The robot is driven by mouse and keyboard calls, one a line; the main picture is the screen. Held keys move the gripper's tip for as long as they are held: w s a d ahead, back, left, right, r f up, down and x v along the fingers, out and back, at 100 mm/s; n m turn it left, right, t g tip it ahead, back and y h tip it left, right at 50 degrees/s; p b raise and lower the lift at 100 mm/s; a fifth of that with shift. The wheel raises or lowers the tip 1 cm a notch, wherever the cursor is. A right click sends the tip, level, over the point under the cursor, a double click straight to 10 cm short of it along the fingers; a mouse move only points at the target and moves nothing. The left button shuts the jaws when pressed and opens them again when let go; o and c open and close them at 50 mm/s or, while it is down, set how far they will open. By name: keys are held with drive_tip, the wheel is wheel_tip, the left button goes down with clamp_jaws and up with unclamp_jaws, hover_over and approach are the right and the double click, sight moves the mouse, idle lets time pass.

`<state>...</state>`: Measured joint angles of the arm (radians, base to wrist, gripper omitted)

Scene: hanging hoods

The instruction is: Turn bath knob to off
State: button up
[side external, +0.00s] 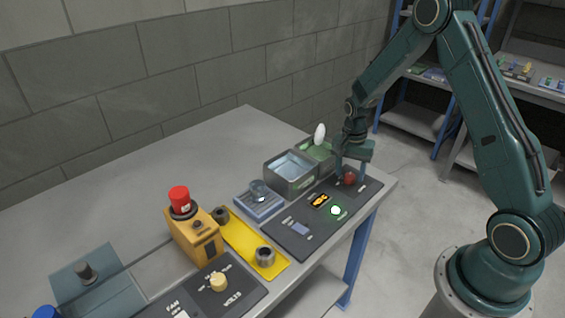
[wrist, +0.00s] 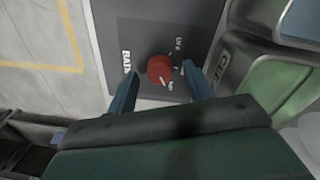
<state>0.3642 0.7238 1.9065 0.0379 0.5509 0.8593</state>
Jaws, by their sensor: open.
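The bath knob is a round red knob (side external: 349,179) on the dark panel (side external: 312,226), near its far right end. In the wrist view the red knob (wrist: 159,69) sits between my two fingers, beside a white "BATH" label. Small white labels surround it; one at the upper right seems to read "OFF", and another lies below right. A pale mark on the knob's lower side points toward the lower label. My gripper (side external: 350,173) is open above the panel, fingers on either side of the knob; it also shows in the wrist view (wrist: 161,73). I cannot tell whether they touch it.
Grey bins (side external: 291,177) stand beside the panel, one with a green inside (wrist: 275,95) close to my right finger in the wrist view. A lit green-white button (side external: 336,210) and an orange display (side external: 319,200) share the panel. A yellow box with a red button (side external: 194,236) stands farther left.

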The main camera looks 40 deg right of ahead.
drive_tip(key=shift+f, duration=0.45)
drive_tip(key=c, duration=1)
